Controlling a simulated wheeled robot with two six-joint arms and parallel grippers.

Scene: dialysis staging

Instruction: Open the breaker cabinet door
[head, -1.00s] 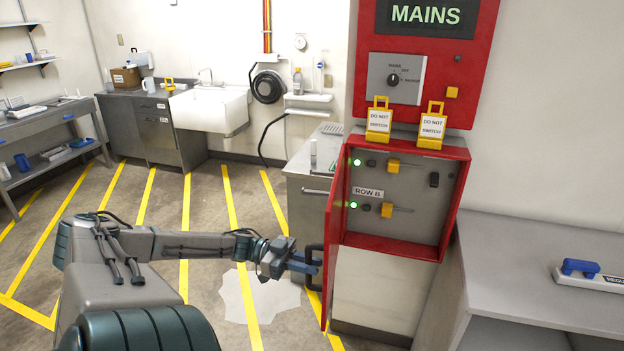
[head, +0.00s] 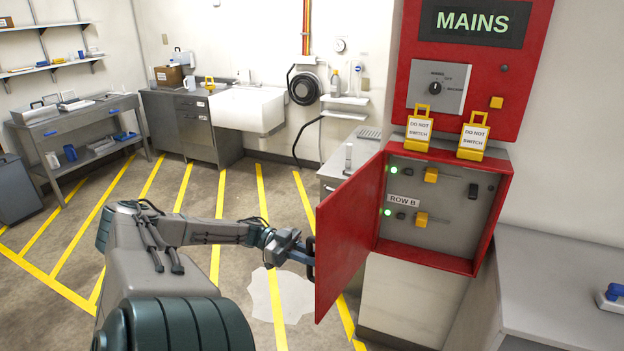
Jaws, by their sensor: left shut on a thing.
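The red breaker cabinet (head: 440,262) is on the right in the head view. Its red door (head: 350,222) is hinged at the cabinet's left side and stands swung open to the left. The grey inside shows, with yellow switches, two green lights and a "ROW B" label (head: 403,201). My left gripper (head: 304,256) is shut on the dark door handle (head: 311,262) at the door's outer left edge. The fingertips are partly hidden by the door edge. My right gripper is not in view.
Two yellow "DO NOT SWITCH" tags (head: 419,130) stand on top of the cabinet, under the red MAINS panel (head: 471,62). A grey counter (head: 570,275) is at the right. A grey bench (head: 345,155) stands behind the door.

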